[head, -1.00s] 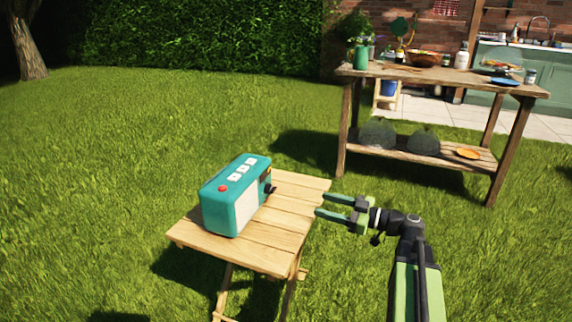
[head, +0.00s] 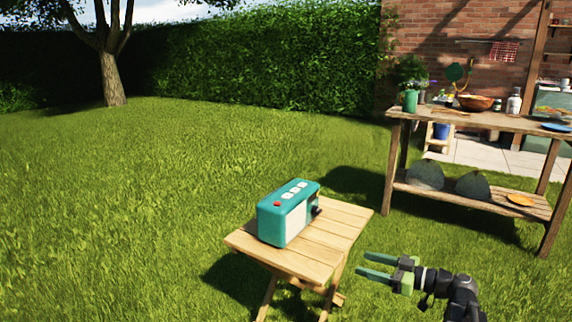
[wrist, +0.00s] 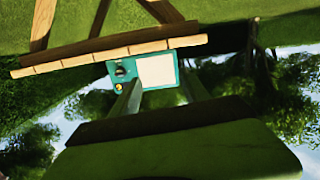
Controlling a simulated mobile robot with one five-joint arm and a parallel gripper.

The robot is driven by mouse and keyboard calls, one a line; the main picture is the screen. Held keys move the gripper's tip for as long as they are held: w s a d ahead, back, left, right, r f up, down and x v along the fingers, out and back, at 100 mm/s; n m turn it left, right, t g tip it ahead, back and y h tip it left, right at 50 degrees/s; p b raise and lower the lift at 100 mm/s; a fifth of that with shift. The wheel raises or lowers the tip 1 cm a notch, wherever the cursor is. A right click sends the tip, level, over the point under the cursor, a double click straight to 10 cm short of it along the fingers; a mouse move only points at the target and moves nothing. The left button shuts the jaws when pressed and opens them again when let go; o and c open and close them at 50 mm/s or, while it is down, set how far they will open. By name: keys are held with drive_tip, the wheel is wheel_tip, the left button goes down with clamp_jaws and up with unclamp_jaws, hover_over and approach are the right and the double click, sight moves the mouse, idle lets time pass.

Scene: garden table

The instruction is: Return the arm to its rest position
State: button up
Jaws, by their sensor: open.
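My gripper (head: 374,267) is open and empty, with its two fingers pointing left in the head view. It is off the right side of the small wooden table (head: 330,238), apart from it. A teal radio (head: 272,225) with a pale front, a red button and white buttons stands upright on that table. In the wrist view, which looks upside down, the radio (wrist: 157,71) and the table edge (wrist: 110,55) show beyond the fingers. The lower part of my arm is cut off by the bottom of the head view.
A tall wooden bench (head: 460,122) stands at the back right, with a green can (head: 410,101), a bowl (head: 475,103) and other items on top. Its lower shelf holds two dark round things and an orange plate (head: 520,199). Open grass (head: 120,220) lies left; a tree (head: 112,75) stands behind.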

drive_tip(key=s+a+f+m+g+h+p, duration=0.7)
drive_tip(key=s+f+m+g+h+p, duration=0.3)
drive_tip(key=h, duration=0.3)
wheel_tip(320, 180, up, 38)
drive_tip(key=m+h+p, duration=0.1)
drive_tip(key=m+p, duration=0.1)
drive_tip(key=p, duration=3.6)
drive_tip(key=shift+s+f+t, duration=0.2)
drive_tip(key=shift+s+t, duration=0.1)
drive_tip(key=shift+s, duration=0.15)
drive_tip(key=shift+d, duration=0.15)
